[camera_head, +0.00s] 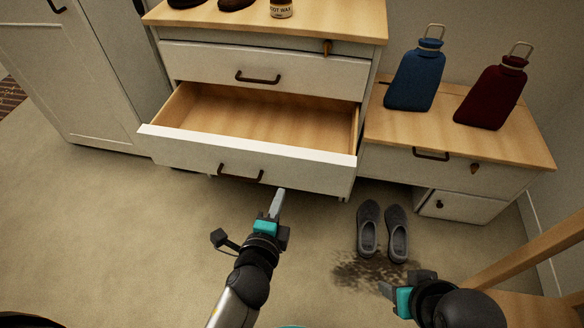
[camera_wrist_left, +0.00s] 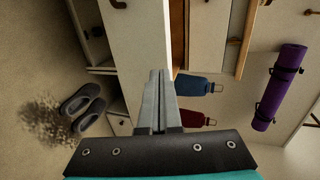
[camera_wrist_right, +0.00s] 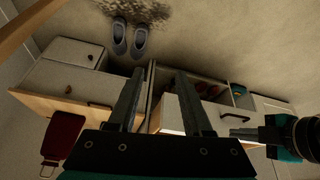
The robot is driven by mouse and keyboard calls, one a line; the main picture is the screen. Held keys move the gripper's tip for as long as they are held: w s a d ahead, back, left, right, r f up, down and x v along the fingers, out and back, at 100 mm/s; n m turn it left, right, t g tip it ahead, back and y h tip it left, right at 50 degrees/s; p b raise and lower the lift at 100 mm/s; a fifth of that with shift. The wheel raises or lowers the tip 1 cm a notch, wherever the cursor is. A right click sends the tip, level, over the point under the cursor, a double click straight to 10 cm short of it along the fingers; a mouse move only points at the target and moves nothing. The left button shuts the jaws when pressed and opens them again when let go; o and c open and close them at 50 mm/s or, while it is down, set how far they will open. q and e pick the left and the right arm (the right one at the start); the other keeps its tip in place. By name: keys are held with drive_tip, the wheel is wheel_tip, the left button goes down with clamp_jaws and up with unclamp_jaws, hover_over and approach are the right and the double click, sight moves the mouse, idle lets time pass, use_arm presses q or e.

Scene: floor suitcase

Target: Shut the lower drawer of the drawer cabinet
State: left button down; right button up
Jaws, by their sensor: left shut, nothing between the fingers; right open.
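The lower drawer (camera_head: 190,153) of the white drawer cabinet (camera_head: 250,58) is pulled out and its wooden inside shows empty. Its white front carries a dark bar handle (camera_head: 240,173). My left gripper (camera_head: 279,194) is shut and empty, with its tips close to the front's lower edge, right of the handle; I cannot tell if they touch. In the left wrist view the shut fingers (camera_wrist_left: 159,75) point along the white drawer front (camera_wrist_left: 137,35). My right gripper (camera_head: 386,289) is open and empty above the floor; its spread fingers (camera_wrist_right: 160,88) show in the right wrist view.
Grey slippers (camera_head: 383,232) stand on the floor beside a dark dirt patch (camera_head: 375,268). A wooden chair (camera_head: 530,255) is at the right. The floor at left is clear.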

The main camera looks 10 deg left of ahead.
sight(293, 158)
use_arm(q)
drive_tip(key=b+x, duration=0.1)
drive_tip(key=x, duration=0.4)
drive_tip(key=b+x, duration=0.2)
drive_tip(key=x, duration=0.3)
drive_tip(key=shift+w+r, duration=0.1)
drive_tip(key=shift+r, duration=0.1)
drive_tip(key=shift+w+b, duration=0.55)
drive_tip(key=shift+w, duration=0.3)
use_arm(e)
drive_tip(key=w+a+t+y, duration=0.3)
drive_tip(key=w+a+t, duration=0.2)
drive_tip(key=a, duration=0.3)
drive_tip(key=shift+w+r+n+t+y, duration=0.15)
drive_tip(key=shift+w+n+t+y, duration=0.2)
drive_tip(key=shift+t, duration=0.55)
use_arm(q)
drive_tip(key=shift+w, duration=0.1)
